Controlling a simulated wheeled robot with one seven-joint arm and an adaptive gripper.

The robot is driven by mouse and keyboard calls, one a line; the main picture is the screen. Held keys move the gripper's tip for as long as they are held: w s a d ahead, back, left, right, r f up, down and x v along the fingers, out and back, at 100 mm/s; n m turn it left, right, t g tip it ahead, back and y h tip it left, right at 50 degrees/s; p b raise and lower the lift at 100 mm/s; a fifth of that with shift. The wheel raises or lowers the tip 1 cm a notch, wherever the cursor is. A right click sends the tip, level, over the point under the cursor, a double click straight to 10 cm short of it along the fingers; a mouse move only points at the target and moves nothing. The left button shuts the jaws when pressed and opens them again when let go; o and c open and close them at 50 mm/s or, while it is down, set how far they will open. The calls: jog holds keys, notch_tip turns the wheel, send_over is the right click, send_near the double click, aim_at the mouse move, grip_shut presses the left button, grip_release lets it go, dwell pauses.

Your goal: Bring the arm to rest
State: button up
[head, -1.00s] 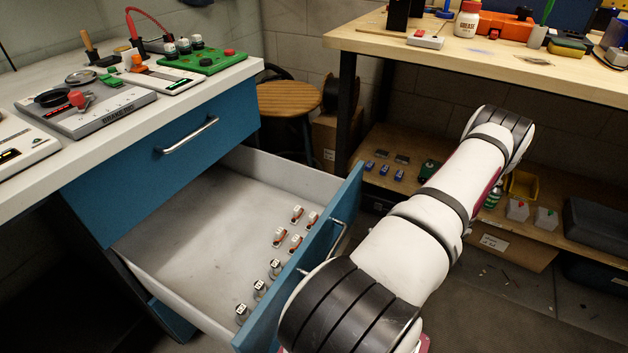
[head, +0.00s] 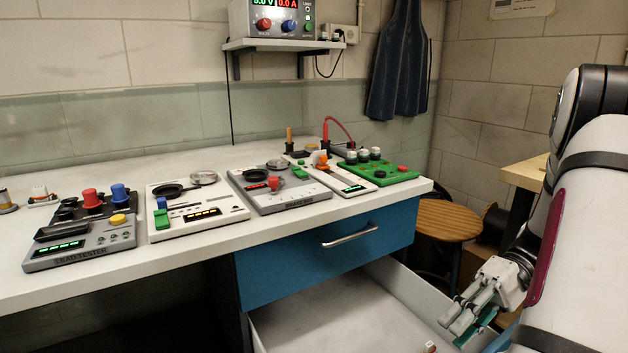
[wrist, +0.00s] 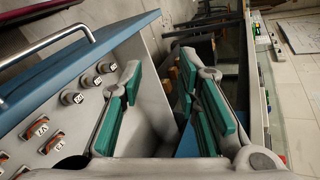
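My white and black arm (head: 590,220) is raised along the right side of the head view. My gripper (head: 462,322) hangs at its lower end, over the right part of the open drawer (head: 340,315) in that picture. In the wrist view, my gripper (wrist: 160,70) has its two teal-padded fingers spread apart with nothing between them. The drawer's blue front with its metal handle (wrist: 45,45) lies to the left of the fingers. Several small cylinders (wrist: 72,97) and orange-white parts (wrist: 52,143) lie in the drawer beside the left finger.
The white bench (head: 200,250) carries several devices, including a grey tester (head: 80,245) and a green board (head: 385,172). A shut blue drawer (head: 320,255) is under its top. A wooden stool (head: 447,220) and a second bench (head: 525,173) stand at the right.

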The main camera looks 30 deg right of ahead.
jog(key=s+a+r+n+g+h, duration=0.1)
jog(key=a+r+g+h, duration=0.1)
jog(key=a+r+h, duration=0.6)
jog(key=s+a+r+n+g+h, duration=0.1)
jog(key=a+r+n+h, duration=0.15)
jog(key=a, duration=0.95)
jog(key=s+a+t+h, duration=0.3)
jog(key=s+a, duration=0.1)
jog(key=s, duration=0.3)
notch_tip(320, 180, up, 30)
jog(key=t+p, duration=0.4)
jog(key=p, duration=2.4)
jog(key=shift+d, duration=0.2)
jog(key=shift+w+d+y, duration=0.1)
jog(key=shift+y, duration=0.15)
